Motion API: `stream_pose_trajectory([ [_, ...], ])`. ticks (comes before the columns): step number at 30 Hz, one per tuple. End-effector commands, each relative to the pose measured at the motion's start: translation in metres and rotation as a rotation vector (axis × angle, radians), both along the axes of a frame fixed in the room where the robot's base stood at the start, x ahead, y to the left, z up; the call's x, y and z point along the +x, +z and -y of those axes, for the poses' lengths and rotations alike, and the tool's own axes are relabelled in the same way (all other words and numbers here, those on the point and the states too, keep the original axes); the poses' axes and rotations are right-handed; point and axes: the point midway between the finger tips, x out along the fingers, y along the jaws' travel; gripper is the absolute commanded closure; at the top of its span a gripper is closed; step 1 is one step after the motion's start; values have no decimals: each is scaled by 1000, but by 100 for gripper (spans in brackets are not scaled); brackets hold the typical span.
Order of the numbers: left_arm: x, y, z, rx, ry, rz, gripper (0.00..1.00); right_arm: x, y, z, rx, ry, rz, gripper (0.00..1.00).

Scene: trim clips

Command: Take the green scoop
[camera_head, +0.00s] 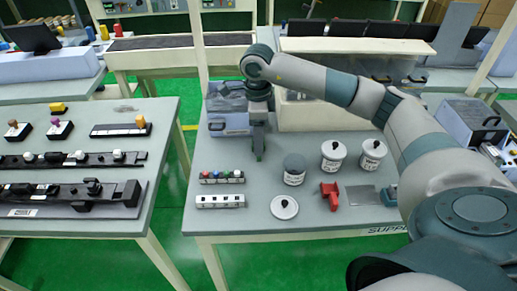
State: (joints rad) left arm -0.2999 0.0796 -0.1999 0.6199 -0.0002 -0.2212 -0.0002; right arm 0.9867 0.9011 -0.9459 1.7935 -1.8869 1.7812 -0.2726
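My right gripper (258,145) points down over the back left of the supply table, in front of the grey bin. A narrow green piece (259,153) shows at its fingertips; it may be the green scoop, mostly hidden by the fingers. I cannot tell whether the fingers are closed on it or only around it. A red scoop (329,194) lies on the table to the right. My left gripper is not in view.
Two white lidded canisters (333,156) (372,156) and an open-looking dark-topped canister (294,170) stand mid-table. A white lid (284,207) lies in front. Two block strips (221,177) (220,201) lie at left. A grey plate (361,195) lies at right.

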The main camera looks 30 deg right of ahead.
Motion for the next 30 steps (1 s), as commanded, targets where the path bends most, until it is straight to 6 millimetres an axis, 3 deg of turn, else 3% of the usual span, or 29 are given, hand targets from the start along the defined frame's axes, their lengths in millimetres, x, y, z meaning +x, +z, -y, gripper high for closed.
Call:
stream_pose_trajectory([
  [9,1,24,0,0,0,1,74,2,-26,6,-1,-1,-6,43],
  [15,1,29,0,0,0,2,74,3,-47,6,0,0,-1,43],
  [30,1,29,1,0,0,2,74,3,-51,6,0,0,-1,43],
])
